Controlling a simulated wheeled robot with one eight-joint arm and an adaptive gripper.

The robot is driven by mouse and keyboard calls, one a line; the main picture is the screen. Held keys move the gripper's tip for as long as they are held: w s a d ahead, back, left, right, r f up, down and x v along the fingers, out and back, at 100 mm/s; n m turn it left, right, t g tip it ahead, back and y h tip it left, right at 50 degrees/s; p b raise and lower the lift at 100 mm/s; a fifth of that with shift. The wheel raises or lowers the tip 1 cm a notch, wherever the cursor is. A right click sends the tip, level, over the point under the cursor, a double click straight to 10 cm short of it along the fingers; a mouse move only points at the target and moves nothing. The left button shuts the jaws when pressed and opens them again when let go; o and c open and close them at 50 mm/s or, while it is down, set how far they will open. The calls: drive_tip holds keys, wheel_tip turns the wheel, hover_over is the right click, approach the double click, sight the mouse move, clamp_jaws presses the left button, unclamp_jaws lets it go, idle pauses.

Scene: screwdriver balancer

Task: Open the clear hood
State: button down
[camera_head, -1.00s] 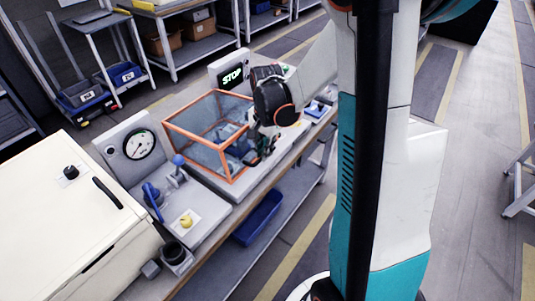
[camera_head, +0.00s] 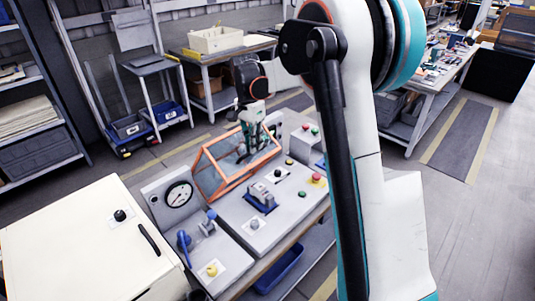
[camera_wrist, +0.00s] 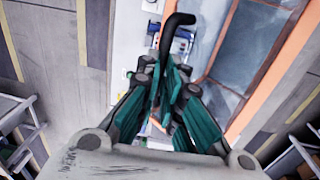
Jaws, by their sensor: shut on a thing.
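The clear hood has an orange frame (camera_head: 216,187) and stands tilted up and back at the rear of the grey bench unit (camera_head: 235,208). The clear hood also shows in the wrist view, its orange frame (camera_wrist: 276,73) slanting along the right. My gripper (camera_head: 254,143) is at the hood's raised edge in the head view. In the wrist view my gripper's teal fingers (camera_wrist: 172,92) are shut around a black bent handle (camera_wrist: 178,20), which sticks out beyond them. The exact contact is partly hidden by the fingers.
A blue-and-grey fixture (camera_head: 260,197) sits uncovered on the unit. A red button (camera_head: 317,178) is at its right. A round gauge (camera_head: 178,194) and blue lever (camera_head: 184,240) stand left, beside a cream cabinet (camera_head: 75,240). Floor lies behind the bench.

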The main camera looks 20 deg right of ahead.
sight(239, 142)
drive_tip(key=shift+w+a+r+p, duration=0.15)
drive_tip(key=shift+w+a, duration=0.25)
drive_tip(key=shift+w, duration=0.45)
drive_tip(key=shift+w+a+r+p, duration=0.1)
drive_tip(key=shift+w+a, duration=0.25)
drive_tip(key=shift+w, duration=0.45)
drive_tip(key=shift+w+a+r+p, duration=0.15)
drive_tip(key=shift+w+a, duration=0.25)
drive_tip(key=shift+w, duration=0.45)
drive_tip(key=c, duration=2)
unclamp_jaws()
drive_tip(key=o, duration=0.7)
drive_tip(key=shift+w+a+f, duration=0.2)
drive_tip(key=shift+w+f, duration=0.15)
drive_tip(key=shift+w, duration=0.1)
drive_tip(key=shift+w+a+f, duration=0.1)
drive_tip(key=shift+w+a, duration=0.05)
drive_tip(key=shift+w, duration=0.15)
drive_tip(key=c, duration=0.4)
drive_tip(key=shift+o, duration=0.2)
drive_tip(key=shift+s+d+r, duration=0.25)
drive_tip(key=shift+d, duration=0.05)
drive_tip(key=shift+w, duration=0.1)
